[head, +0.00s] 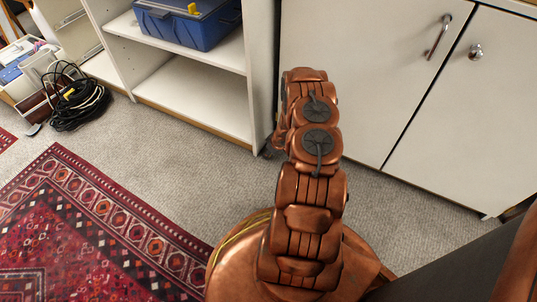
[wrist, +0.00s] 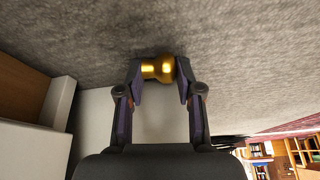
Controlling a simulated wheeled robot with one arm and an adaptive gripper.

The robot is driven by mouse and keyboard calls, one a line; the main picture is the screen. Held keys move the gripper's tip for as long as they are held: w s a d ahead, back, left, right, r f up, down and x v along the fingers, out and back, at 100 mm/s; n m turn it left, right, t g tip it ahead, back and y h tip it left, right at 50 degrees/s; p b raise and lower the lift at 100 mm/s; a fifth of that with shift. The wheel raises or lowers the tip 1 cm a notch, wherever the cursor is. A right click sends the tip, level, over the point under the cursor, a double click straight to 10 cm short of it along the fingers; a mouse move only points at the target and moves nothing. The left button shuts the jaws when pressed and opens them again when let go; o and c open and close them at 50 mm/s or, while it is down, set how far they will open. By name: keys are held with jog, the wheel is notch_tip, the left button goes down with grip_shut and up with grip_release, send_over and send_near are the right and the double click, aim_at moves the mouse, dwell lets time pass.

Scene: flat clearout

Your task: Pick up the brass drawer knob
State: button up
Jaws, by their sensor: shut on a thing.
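The brass drawer knob (wrist: 158,69) is a small shiny golden piece in the wrist view. It sits between the two fingertips of my gripper (wrist: 160,72), which are shut on it from both sides. Grey carpet lies behind the knob in that view; I cannot tell whether the knob touches it. In the head view my copper-coloured arm hides the gripper and the knob.
A white cabinet (head: 360,75) with a bar handle and a round knob stands behind my arm. An open white shelf (head: 205,100) holds a blue toolbox (head: 190,22). Coiled black cable (head: 80,105) lies at the left. A red patterned rug (head: 95,230) covers the front left; grey carpet between is clear.

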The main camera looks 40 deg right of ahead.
jog(key=shift+r, duration=0.1)
notch_tip(320, 180, up, 4)
jog(key=p, duration=0.2)
jog(key=shift+p, duration=0.35)
jog(key=s+a+p, duration=0.1)
jog(key=s, duration=0.4)
jog(key=s+a+p, duration=0.1)
jog(key=s, duration=0.4)
jog(key=s+a+r+p, duration=0.1)
jog(key=s, duration=0.4)
jog(key=shift+s+a, duration=0.1)
jog(key=shift+a, duration=0.15)
jog(key=shift+s+a+f, duration=0.1)
jog(key=shift+s, duration=0.1)
